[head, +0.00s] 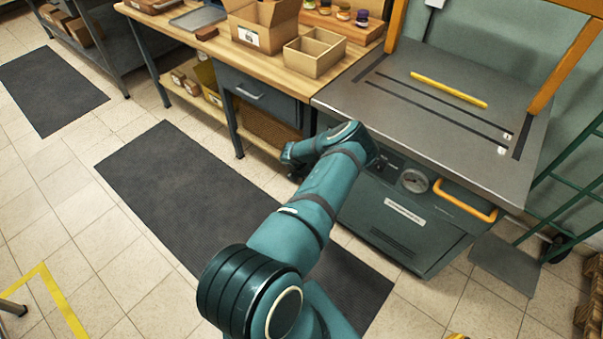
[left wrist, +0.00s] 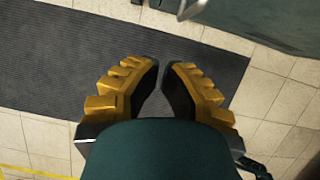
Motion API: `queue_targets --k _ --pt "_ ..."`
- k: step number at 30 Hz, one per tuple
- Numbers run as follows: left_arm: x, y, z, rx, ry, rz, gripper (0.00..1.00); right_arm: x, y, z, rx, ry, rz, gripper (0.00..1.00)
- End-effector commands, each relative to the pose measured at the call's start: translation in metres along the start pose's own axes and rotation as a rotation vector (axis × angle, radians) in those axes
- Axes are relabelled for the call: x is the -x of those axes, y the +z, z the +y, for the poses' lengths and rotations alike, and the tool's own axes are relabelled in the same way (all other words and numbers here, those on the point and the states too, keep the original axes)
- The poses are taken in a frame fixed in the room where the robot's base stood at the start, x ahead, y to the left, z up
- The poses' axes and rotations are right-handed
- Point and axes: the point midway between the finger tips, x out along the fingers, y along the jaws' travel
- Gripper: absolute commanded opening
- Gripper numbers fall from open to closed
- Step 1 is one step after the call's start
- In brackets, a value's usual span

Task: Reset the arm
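One teal arm of mine rises from the bottom of the head view and reaches toward the workbench and the grey metal-topped cabinet. Its wrist bends back to the left beside the cabinet's front corner; its gripper end is mostly hidden there. In the left wrist view, my left gripper (left wrist: 161,68) has yellow ridged fingers with dark inner pads. Their tips lie close together with only a narrow slit between, and nothing is held. The floor mat (left wrist: 60,70) lies below them. My right gripper is not recognisable in either view.
The wooden workbench (head: 235,60) carries an open box (head: 314,52), a cardboard carton (head: 262,22) and several jars. The cabinet (head: 405,218) has an orange handle (head: 465,201) and a yellow bar (head: 448,90) on top. Dark floor mats (head: 165,180) and open tiles lie in front.

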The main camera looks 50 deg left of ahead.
Motion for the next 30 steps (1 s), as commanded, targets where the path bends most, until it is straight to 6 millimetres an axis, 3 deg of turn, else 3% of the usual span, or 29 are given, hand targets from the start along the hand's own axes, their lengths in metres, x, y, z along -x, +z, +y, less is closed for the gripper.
queue_targets --k 1,3,12,25,28,30 --pt "0.02 0.006 0.002 0.005 0.003 -0.006 0.0 0.009 -0.001 -0.004 0.001 -0.001 0.0 0.0" --pt "0.036 0.006 0.002 0.005 0.002 -0.007 0.0 0.014 -0.001 -0.006 0.0 -0.001 -0.001 0.0" --pt "0.082 0.004 0.004 0.002 0.002 -0.005 0.0 0.025 0.001 -0.01 -0.001 -0.001 -0.009 0.0" --pt "0.09 0.002 0.003 0.014 0.0 -0.006 0.0 0.026 0.002 -0.01 -0.001 -0.001 -0.011 0.0" --pt "0.089 0.0 -0.009 0.131 -0.009 -0.019 0.0 0.026 0.002 -0.01 -0.001 -0.001 -0.011 0.0" --pt "0.089 -0.005 -0.029 0.311 -0.025 -0.034 0.0 0.026 0.002 -0.01 -0.001 -0.001 -0.011 0.0"
